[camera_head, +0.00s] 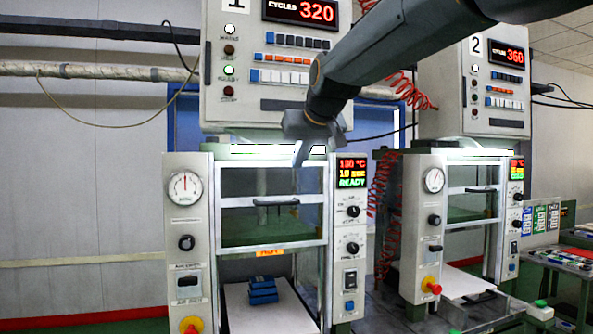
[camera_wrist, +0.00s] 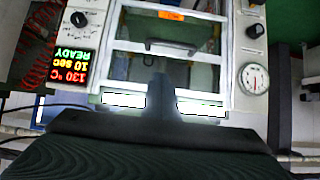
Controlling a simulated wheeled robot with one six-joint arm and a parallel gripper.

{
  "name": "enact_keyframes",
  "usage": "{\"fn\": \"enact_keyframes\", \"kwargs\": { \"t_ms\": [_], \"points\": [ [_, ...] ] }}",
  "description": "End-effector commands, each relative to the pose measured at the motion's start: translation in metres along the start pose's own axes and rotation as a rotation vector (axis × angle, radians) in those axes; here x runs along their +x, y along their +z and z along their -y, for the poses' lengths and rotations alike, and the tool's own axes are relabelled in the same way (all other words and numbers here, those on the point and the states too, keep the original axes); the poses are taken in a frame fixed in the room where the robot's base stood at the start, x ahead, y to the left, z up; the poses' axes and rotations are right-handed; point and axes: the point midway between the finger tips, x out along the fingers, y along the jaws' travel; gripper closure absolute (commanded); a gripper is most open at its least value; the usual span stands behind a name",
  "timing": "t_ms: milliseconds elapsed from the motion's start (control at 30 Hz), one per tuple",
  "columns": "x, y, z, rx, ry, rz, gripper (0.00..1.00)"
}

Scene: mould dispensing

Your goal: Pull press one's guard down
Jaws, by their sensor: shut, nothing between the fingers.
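Press one (camera_head: 188,240), marked 1 on its cabinet, stands left of centre in the head view. Its guard (camera_head: 235,228) is a clear panel in a metal frame with a dark bar handle (camera_head: 275,203). The guard covers the upper part of the opening; the space below it is open. In the wrist view, which is upside down, the handle shows (camera_wrist: 172,46). My gripper (camera_head: 300,157) is shut and empty, pointing down near the guard's top edge, above and right of the handle. It appears apart from the handle; its fingers also show in the wrist view (camera_wrist: 161,85).
Blue blocks (camera_head: 262,291) sit on a white plate (camera_head: 240,308) below the guard. Press one's display (camera_head: 352,173) reads READY. Press two (camera_head: 418,230) stands to the right, with red coiled hoses (camera_head: 384,215) between them. A side table (camera_head: 565,262) is at far right.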

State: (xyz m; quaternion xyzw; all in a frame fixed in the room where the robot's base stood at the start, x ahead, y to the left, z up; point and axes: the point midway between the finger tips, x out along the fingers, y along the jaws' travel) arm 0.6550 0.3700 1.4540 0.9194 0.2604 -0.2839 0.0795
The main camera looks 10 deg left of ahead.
Motion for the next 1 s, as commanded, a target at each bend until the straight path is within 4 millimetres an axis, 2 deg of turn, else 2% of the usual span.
{"fn": "enact_keyframes", "kwargs": {
  "t_ms": [500,700,1000],
  "points": [
    [0.090,0.001,-0.001,0.002,0.001,0.004,1.00],
    [0.107,0.021,-0.001,0.001,0.001,0.003,1.00],
    [0.116,0.030,-0.001,0.002,0.001,0.002,1.00]
  ]
}}
